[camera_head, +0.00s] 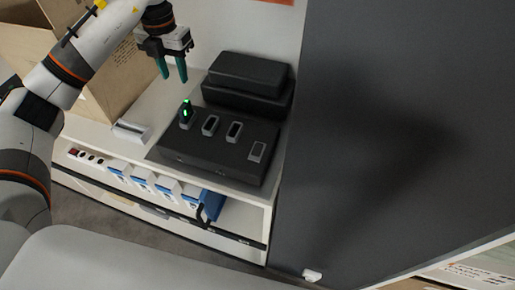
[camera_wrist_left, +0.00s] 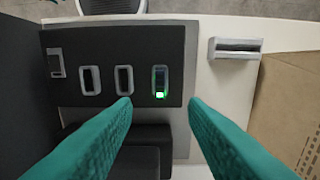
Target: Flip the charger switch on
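The charger (camera_head: 217,161) is a flat dark box with several grey-rimmed slots on the white shelf top. The slot nearest my left gripper holds a device with a lit green light (camera_head: 186,112); it also shows in the left wrist view (camera_wrist_left: 160,82). The other slots look empty. A small red part (camera_head: 72,153), possibly a switch, sits beside several dark round spots at the shelf's front left; its position is too small to tell. My left gripper (camera_head: 173,78) is open and empty, above and behind the lit slot. My right gripper is not in view.
Stacked black cases (camera_head: 247,84) stand behind the charger. An open carton (camera_head: 110,75) is at the back left. A white holder (camera_head: 131,131) lies left of the charger. A large dark panel (camera_head: 390,130) blocks the right. White-and-blue boxes (camera_head: 142,180) line the shelf below.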

